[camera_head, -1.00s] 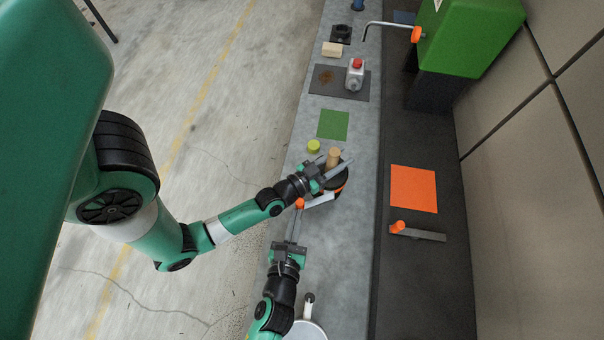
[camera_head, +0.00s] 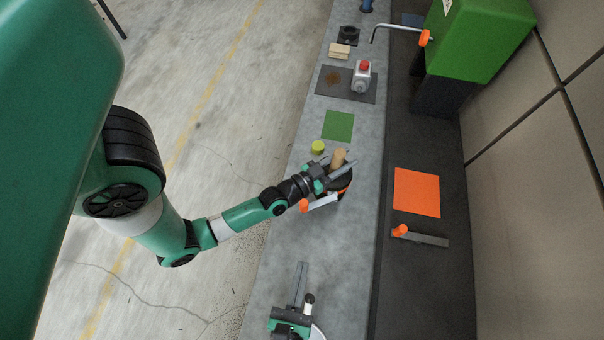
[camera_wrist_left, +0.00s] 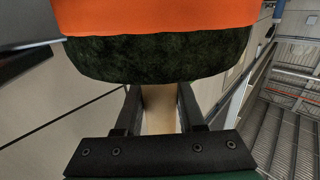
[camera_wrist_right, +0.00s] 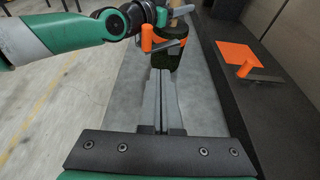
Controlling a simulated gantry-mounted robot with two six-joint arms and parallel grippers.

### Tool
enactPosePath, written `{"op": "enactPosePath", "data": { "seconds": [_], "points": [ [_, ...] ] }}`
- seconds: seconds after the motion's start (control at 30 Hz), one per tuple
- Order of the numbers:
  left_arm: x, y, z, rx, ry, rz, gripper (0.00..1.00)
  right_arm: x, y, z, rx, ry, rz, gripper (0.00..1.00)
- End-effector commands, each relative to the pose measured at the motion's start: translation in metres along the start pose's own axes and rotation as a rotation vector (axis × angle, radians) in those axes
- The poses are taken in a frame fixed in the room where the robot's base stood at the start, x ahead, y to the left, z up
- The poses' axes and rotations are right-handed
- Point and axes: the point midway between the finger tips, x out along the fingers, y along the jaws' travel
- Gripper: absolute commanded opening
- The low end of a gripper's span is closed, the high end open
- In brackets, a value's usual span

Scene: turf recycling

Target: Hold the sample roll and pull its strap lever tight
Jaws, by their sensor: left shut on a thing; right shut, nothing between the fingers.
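The sample roll (camera_head: 336,190) is dark green turf on the grey bench, partly hidden by my left gripper (camera_head: 338,165). My left gripper is shut on the roll's tan wooden core (camera_head: 339,155). In the left wrist view the core (camera_wrist_left: 158,112) is between the fingers, close to the turf (camera_wrist_left: 150,62) and orange strap (camera_wrist_left: 150,14). The strap lever (camera_head: 322,202) is a pale bar with an orange knob (camera_head: 304,205), sticking out to the roll's left. My right gripper (camera_head: 302,264) is shut and empty, below the lever and apart from it. The right wrist view shows the knob (camera_wrist_right: 147,38) ahead of its fingers.
A yellow-green cap (camera_head: 318,147), green square (camera_head: 338,126) and red-topped bottle (camera_head: 362,76) are beyond the roll. An orange square (camera_head: 417,193) and a grey bar with orange knob (camera_head: 428,240) are on the dark surface at right. A white round object (camera_head: 318,332) is beside my right gripper.

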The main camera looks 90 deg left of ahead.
Motion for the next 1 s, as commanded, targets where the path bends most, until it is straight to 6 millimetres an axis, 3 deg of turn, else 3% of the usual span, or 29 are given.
{"op": "enactPosePath", "data": {
  "seconds": [0.03, 0.27, 0.47, 0.63, 0.8, 1.0],
  "points": [
    [-0.002, 0.001, 0.008, -0.003, -0.02, 0.005, 0.0, 0.0, 0.0, -0.001, 0.0, 0.0, 0.0, 0.0],
    [-0.002, 0.001, 0.008, -0.003, -0.02, 0.005, 0.0, 0.015, 0.004, 0.004, 0.096, -0.042, -0.003, 0.0],
    [-0.002, 0.001, 0.007, -0.003, -0.02, 0.005, 0.0, 0.063, 0.024, 0.012, 0.499, -0.185, -0.014, 0.0],
    [-0.002, 0.001, 0.007, -0.003, -0.02, 0.005, 0.0, 0.097, 0.052, 0.005, 0.938, -0.316, -0.032, 0.0],
    [-0.002, 0.001, 0.007, -0.003, -0.02, 0.005, 0.0, 0.108, 0.081, -0.015, 1.316, -0.447, -0.052, 0.0],
    [-0.002, 0.001, 0.007, -0.003, -0.02, 0.005, 0.0, 0.099, 0.103, -0.033, 1.567, -0.577, -0.057, 0.0]
  ]
}}
